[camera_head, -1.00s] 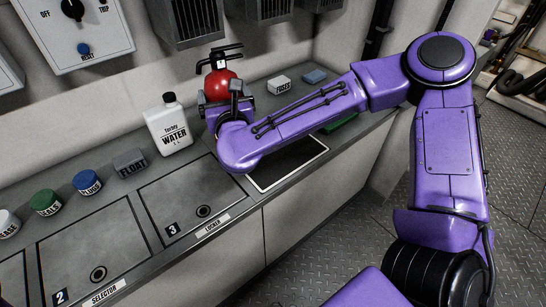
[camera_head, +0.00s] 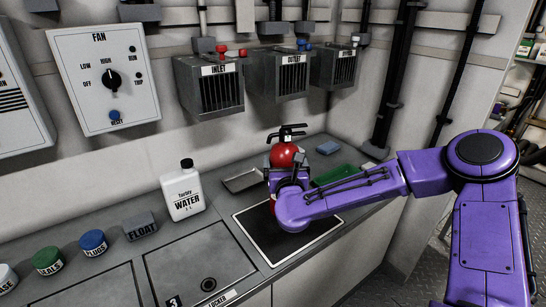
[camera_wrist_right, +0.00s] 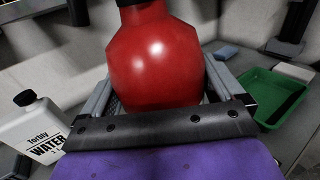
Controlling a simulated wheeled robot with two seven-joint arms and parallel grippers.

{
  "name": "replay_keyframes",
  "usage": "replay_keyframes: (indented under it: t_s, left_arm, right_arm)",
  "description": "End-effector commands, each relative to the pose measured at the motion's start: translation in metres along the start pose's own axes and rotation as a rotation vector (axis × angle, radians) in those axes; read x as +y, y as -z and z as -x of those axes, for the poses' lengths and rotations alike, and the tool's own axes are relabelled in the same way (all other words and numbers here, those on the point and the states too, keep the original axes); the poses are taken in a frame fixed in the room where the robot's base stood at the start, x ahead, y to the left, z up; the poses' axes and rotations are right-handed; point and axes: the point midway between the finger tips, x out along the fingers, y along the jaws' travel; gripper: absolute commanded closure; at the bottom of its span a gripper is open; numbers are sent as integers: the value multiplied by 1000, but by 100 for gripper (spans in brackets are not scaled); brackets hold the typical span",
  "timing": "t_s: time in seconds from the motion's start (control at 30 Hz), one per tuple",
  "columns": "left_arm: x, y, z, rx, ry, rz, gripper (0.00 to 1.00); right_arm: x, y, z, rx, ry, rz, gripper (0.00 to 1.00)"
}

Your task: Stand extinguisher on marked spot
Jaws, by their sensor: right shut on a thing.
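The red extinguisher (camera_head: 286,155), with a black handle on top, is upright in my right gripper (camera_head: 286,176). The wrist view shows its red body (camera_wrist_right: 158,58) between the grey fingers, which are shut on it. The marked spot is a dark square with a white outline (camera_head: 265,241) on the counter. The extinguisher is at or over the back part of this square. My purple arm hides its base, so I cannot tell whether it touches the surface. My left gripper is not in view.
A white water jug (camera_head: 184,196) stands left of the square. A grey tray (camera_head: 242,180) lies behind it; a green tray (camera_head: 334,176) and a blue block (camera_head: 328,148) lie to the right. Inlet and outlet boxes (camera_head: 278,84) hang on the wall above.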

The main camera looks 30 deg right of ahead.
Motion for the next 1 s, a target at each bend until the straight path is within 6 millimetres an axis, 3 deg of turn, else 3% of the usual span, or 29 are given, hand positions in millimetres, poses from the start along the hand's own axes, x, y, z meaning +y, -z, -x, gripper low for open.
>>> replay_keyframes:
  t_s: [0.27, 0.53, 0.83, 0.87, 1.0]
  left_arm:
    - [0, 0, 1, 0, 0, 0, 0]
    - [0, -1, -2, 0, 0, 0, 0]
    - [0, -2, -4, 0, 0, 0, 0]
    - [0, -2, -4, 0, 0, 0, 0]
    - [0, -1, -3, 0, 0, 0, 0]
  right_arm:
    - [-10, 13, -11, -11, -2, -5, 90]
    - [-13, 49, -14, -9, -3, -2, 90]
    - [-13, 51, -14, -11, -3, -5, 90]
    - [-14, 55, -13, -1, -1, -1, 0]
    - [-14, 54, -13, -1, -1, -1, 0]
